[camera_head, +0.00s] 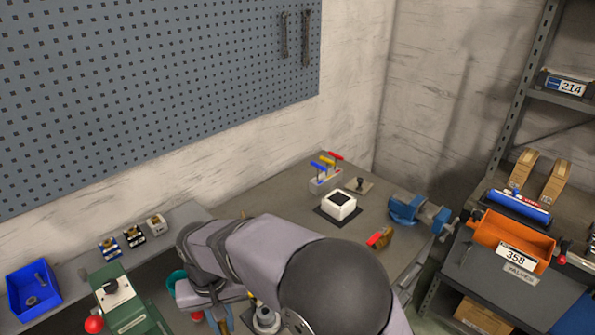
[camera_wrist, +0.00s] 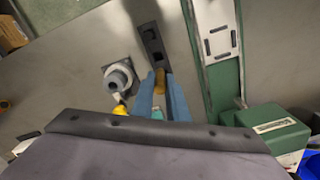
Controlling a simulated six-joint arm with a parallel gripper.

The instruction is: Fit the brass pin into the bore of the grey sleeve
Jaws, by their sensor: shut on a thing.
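My gripper (camera_wrist: 161,88) shows in the wrist view with its two blue fingers shut on the brass pin (camera_wrist: 160,79). Only a short brass-coloured part of the pin shows between the fingers. The grey sleeve (camera_wrist: 118,81) stands just left of the fingers on a square base, apart from the pin, with its round end facing the camera. The sleeve also shows at the bottom of the head view (camera_head: 265,319), partly hidden by my arm.
A dark block (camera_wrist: 152,45) with square openings lies just beyond the fingertips. A yellow part (camera_wrist: 120,109) is beside the sleeve. A green machine (camera_wrist: 215,80) stands close on the right. A white box (camera_head: 338,204) and blue vise (camera_head: 415,212) are on the bench.

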